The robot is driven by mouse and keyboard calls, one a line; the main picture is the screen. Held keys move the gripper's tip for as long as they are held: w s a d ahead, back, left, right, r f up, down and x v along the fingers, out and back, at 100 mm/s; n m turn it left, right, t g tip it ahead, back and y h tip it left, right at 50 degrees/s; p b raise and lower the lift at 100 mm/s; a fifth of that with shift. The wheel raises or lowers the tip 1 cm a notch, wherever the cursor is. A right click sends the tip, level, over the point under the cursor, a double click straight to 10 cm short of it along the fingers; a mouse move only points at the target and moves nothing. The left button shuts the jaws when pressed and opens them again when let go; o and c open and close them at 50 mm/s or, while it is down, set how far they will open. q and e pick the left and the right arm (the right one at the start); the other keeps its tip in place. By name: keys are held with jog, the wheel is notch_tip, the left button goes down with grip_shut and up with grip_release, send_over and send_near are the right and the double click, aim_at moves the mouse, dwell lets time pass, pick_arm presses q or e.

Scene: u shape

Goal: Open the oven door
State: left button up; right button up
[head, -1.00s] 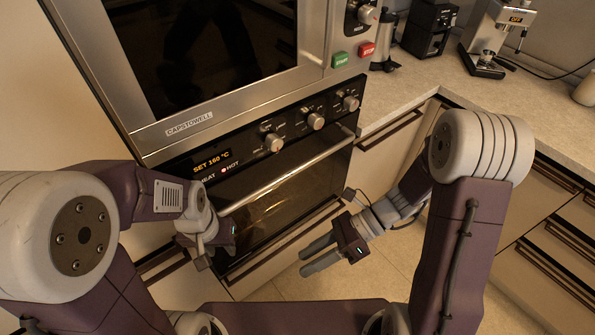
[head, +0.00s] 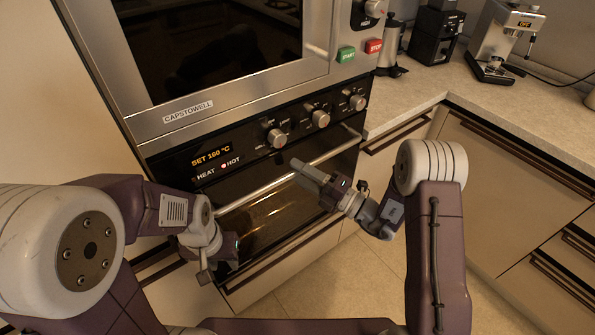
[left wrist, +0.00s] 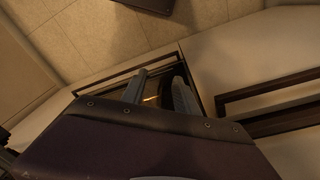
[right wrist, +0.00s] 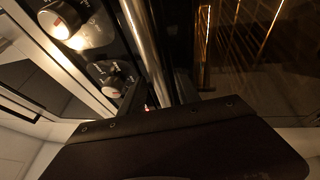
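The oven door (head: 270,218) is shut, with dark glass and a long metal handle bar (head: 285,178) across its top. My right gripper (head: 306,172) is at the right half of the handle, its fingers pointing up-left towards it. In the right wrist view the handle bar (right wrist: 146,45) runs between the spread fingers; I cannot tell whether they touch it. My left gripper (head: 222,255) is low at the door's left side, below the handle's left end. The left wrist view shows its two fingers (left wrist: 158,92) apart, with nothing visible between them.
The control panel (head: 255,140) with knobs and a "SET 160 °C" display sits just above the handle. A microwave (head: 225,95) is above that. A counter (head: 435,85) with a coffee machine (head: 505,40) lies right. Floor (head: 335,275) is free before the oven.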

jog(key=shift+w+a+r, duration=0.1)
jog(key=shift+a, duration=0.15)
grip_shut()
dwell(1.4)
